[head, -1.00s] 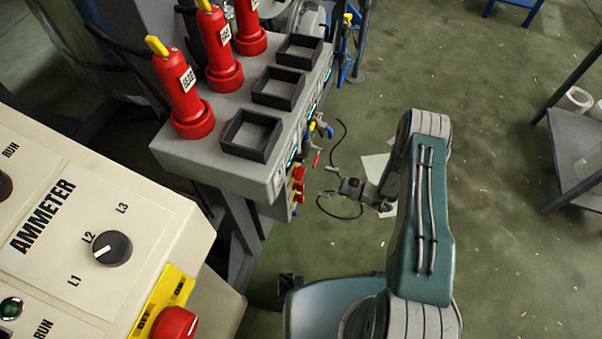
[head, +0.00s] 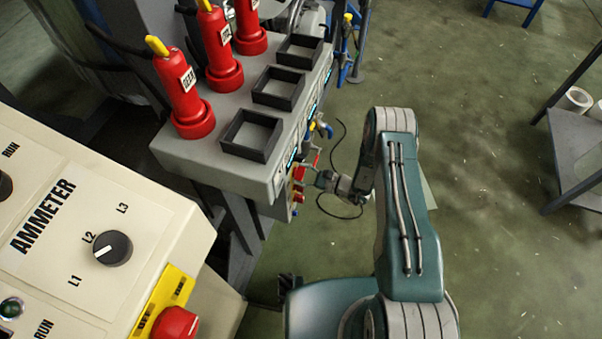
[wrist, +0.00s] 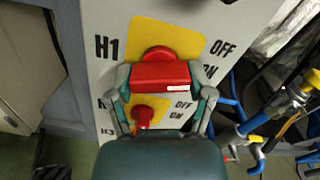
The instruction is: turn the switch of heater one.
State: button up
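The heater one switch (wrist: 160,75) is a red knob with a raised bar, on a yellow plate marked H1, OFF and ON in the wrist view. Its bar lies about level, with a white mark at the right end. My gripper (wrist: 162,78) is open, with one finger on each side of the bar; I cannot tell whether they touch it. In the head view my gripper (head: 312,177) is at the front of the grey console (head: 215,165), beside its red knobs, small and partly hidden.
A second red switch (wrist: 143,115) sits just below, partly hidden by my gripper. Blue and yellow valves and pipes (wrist: 265,120) stand to the right. The ammeter panel (head: 110,215) is at the near left.

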jog(key=shift+m, duration=2)
jog(key=o, duration=1.1)
jog(key=v, duration=1.2)
